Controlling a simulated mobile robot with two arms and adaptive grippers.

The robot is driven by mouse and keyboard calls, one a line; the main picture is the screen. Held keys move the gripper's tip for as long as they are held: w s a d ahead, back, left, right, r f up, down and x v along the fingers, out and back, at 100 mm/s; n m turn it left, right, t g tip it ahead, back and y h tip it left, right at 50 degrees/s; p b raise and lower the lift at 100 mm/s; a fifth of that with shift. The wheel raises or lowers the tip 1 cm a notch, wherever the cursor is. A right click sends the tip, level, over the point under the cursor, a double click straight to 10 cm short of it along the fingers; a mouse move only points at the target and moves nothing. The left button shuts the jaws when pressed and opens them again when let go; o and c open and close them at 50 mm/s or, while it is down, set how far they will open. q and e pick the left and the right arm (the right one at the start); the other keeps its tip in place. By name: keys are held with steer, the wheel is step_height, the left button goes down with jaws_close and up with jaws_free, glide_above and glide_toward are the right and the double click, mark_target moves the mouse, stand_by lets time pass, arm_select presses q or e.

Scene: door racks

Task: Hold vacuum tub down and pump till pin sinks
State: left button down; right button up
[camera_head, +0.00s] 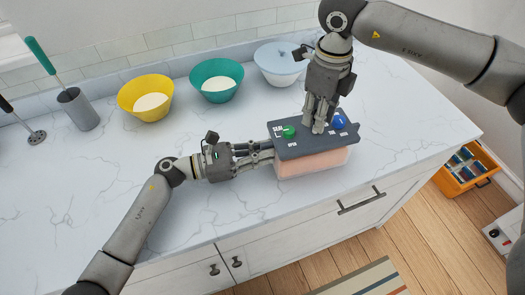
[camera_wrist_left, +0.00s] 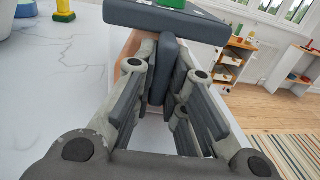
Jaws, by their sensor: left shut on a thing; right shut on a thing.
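The vacuum tub (camera_head: 312,163) has a clear body with pink contents and a dark grey lid (camera_head: 300,146), and stands flat near the counter's front edge. A green knob (camera_head: 288,131) and a blue knob (camera_head: 339,121) sit on the lid. My left gripper (camera_head: 268,153) is shut at the tub's left end, under the lid's edge; the lid also shows in the left wrist view (camera_wrist_left: 165,22). My right gripper (camera_head: 318,128) points down, shut on a part at the lid's middle, between the knobs. Its fingers hide that part, likely the pump. I cannot tell the pin's height.
Yellow (camera_head: 146,98), teal (camera_head: 217,80) and pale blue (camera_head: 280,63) bowls stand behind the tub. A grey utensil cup (camera_head: 78,109) is at the left. An orange crate (camera_head: 466,170) sits beyond the counter's right end.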

steer(key=shift+r, duration=0.65)
steer(key=shift+f, duration=2)
steer(key=shift+w+r, duration=0.1)
steer(key=shift+r, duration=1.9)
steer(key=shift+f, duration=1.95)
steer(key=o, duration=1.1)
steer(key=shift+r, duration=0.1)
steer(key=shift+r, duration=3.5)
